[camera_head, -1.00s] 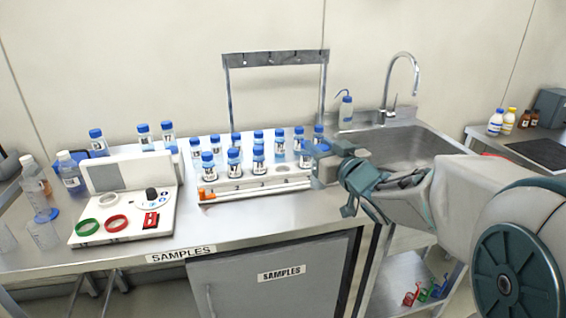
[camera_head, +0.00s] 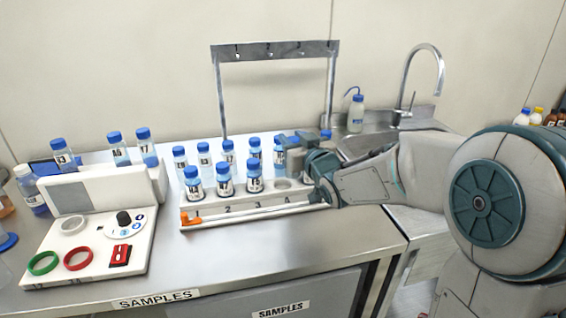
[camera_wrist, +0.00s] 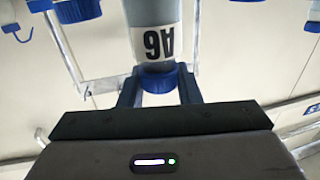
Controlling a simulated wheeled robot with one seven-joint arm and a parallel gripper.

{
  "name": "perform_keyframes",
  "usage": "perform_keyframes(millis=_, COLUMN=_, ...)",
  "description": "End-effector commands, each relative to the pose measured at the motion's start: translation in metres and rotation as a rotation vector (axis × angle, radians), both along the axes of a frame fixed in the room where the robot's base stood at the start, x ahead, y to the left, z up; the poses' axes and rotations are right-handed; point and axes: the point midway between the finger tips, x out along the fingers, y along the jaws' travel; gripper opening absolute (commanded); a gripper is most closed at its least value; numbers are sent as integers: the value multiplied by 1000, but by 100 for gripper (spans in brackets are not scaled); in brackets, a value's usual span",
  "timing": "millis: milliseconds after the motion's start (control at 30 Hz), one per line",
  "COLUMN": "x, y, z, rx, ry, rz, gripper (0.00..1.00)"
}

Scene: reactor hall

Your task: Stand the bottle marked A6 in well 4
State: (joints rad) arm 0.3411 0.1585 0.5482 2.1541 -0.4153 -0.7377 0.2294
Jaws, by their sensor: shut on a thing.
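The bottle marked A6 (camera_wrist: 155,18) is upright with its blue cap between my fingers; it appears inverted in the wrist view and its label is readable. My gripper (camera_head: 291,150) is shut on its cap, above and behind the right end of the white rack (camera_head: 240,212). In the head view the gripper and neighbouring bottles make the held bottle hard to pick out. The empty round well (camera_head: 282,184) at the rack's right end, right of the one marked 3, appears to be well 4. The bottle's base is out of sight in the wrist view.
Three blue-capped bottles (camera_head: 223,182) stand in the rack's other wells. More bottles (camera_head: 204,155) stand close behind. A hook frame (camera_head: 275,50) rises at the back. A white device (camera_head: 95,240) is at left, the sink (camera_head: 365,145) at right.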

Motion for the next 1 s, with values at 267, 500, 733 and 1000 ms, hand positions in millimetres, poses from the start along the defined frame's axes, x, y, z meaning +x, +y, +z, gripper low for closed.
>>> perform_keyframes(millis=267, x=20, y=26, z=-20, rx=1, ry=0, rz=-2, gripper=8)
perform_keyframes(millis=500, x=21, y=27, z=-43, rx=0, ry=4, rz=-3, gripper=8)
perform_keyframes(millis=733, x=21, y=27, z=-60, rx=0, ry=-1, rz=-4, gripper=8)
perform_keyframes(millis=1000, x=20, y=27, z=-64, rx=0, ry=-1, rz=-4, gripper=8)
